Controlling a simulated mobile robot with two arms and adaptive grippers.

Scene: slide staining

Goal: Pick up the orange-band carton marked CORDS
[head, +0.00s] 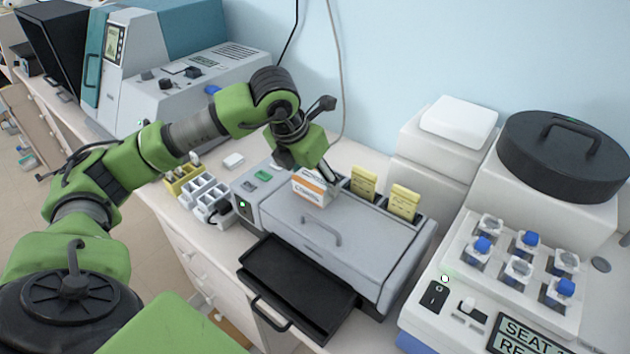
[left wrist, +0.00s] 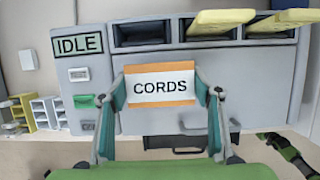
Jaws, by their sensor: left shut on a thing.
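The carton marked CORDS (left wrist: 160,85) is white with orange bands along its upper and lower edges in the left wrist view. In the head view the carton (head: 312,189) is small and tilted, at the back left of the grey staining machine's top. My left gripper (left wrist: 162,92) has a finger against each side of the carton and is shut on it. In the head view the left gripper (head: 325,172) reaches down to the carton from above. I cannot tell whether the carton's underside touches the machine.
The grey machine (head: 350,245) has yellow cards (head: 404,202) standing in rear slots and a black tray (head: 295,285) at its front. White and yellow racks (head: 205,190) stand to its left. A white unit with blue-capped jars (head: 482,245) stands to the right.

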